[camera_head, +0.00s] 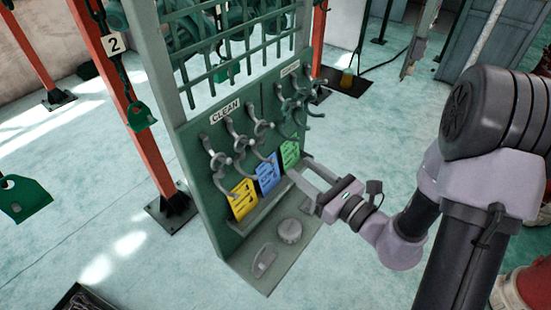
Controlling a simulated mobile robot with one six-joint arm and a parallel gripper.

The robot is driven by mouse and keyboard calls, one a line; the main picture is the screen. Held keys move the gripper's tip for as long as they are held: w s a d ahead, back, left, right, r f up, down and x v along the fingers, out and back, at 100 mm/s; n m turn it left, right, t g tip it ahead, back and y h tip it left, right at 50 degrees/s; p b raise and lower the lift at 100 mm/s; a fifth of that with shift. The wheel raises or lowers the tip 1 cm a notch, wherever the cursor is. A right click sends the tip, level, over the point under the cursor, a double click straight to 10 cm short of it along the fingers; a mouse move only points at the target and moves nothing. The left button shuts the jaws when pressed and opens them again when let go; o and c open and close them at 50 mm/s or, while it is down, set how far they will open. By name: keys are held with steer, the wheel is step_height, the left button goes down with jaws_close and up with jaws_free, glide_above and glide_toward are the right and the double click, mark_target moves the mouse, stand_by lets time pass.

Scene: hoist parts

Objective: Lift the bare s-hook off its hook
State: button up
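A green upright board (205,190) carries a row of grey hooks below a "CLEAN" label, with grey S-shaped hooks (215,158) hanging on them. A yellow tag (243,199), a blue tag (268,173) and a green tag (290,153) hang low on this row. More grey hooks (298,100) stand below a second, unreadable label at the right. I cannot tell for certain which s-hook is bare. My gripper (298,168) is in front of the board's lower right, close to the green tag. Its two fingers look apart, with nothing seen between them.
The board's base ledge (245,283) holds a round grey part (289,231) and a flat grey part (264,260). A red post (130,100) numbered 2, with a chain and green block (141,116), stands at the left. Floor between post and board is clear.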

mark_target(263, 141)
steer(key=x, duration=1)
steer(key=p+x, duration=0.1)
steer(key=x, duration=0.4)
steer(key=shift+s+a+r, duration=0.15)
steer(key=shift+a, duration=0.25)
jaws_close()
